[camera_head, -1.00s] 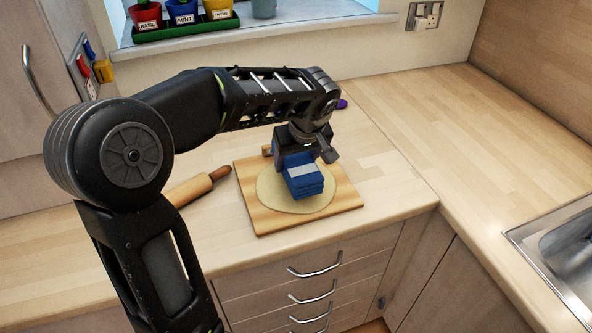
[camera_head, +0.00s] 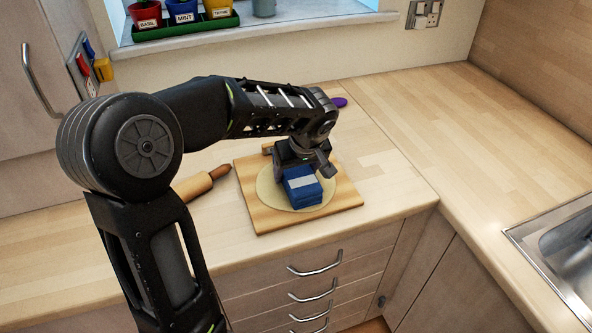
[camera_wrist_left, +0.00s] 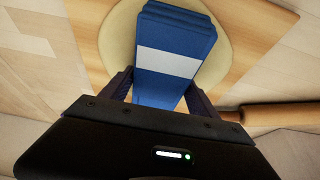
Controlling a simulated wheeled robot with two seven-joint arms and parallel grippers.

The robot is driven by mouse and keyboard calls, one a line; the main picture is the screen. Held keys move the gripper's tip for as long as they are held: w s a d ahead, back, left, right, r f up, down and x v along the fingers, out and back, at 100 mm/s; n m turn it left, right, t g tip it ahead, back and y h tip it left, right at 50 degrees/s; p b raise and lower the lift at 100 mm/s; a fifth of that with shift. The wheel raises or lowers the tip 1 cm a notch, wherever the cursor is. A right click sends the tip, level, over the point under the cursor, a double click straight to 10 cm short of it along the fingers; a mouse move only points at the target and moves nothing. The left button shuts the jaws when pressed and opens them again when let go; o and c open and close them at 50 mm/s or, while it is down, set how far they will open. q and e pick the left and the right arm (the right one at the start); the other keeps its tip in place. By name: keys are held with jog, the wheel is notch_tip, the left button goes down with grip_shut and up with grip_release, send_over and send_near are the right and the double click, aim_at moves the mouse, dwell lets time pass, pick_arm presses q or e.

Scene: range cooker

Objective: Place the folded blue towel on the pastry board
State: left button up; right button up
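The folded blue towel (camera_head: 304,193) with a white band is held over the flat round of dough on the pastry board (camera_head: 345,193). I cannot tell whether its underside touches the dough. My left gripper (camera_head: 298,170) points down at the board, shut on the towel's near end in the left wrist view. There the towel (camera_wrist_left: 172,50) lies between the two fingers, with the dough and board beneath. My right gripper is in neither view.
A rolling pin (camera_head: 195,186) lies left of the board. A purple object (camera_head: 340,102) lies behind my arm. The sink (camera_head: 568,255) is at the right edge. The counter right of the board is clear. Plant pots (camera_head: 183,12) stand on the windowsill.

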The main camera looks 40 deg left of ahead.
pick_arm(q)
jog(key=o, duration=0.3)
jog(key=shift+r, duration=0.2)
jog(key=v, duration=1.2)
jog(key=shift+b, duration=0.3)
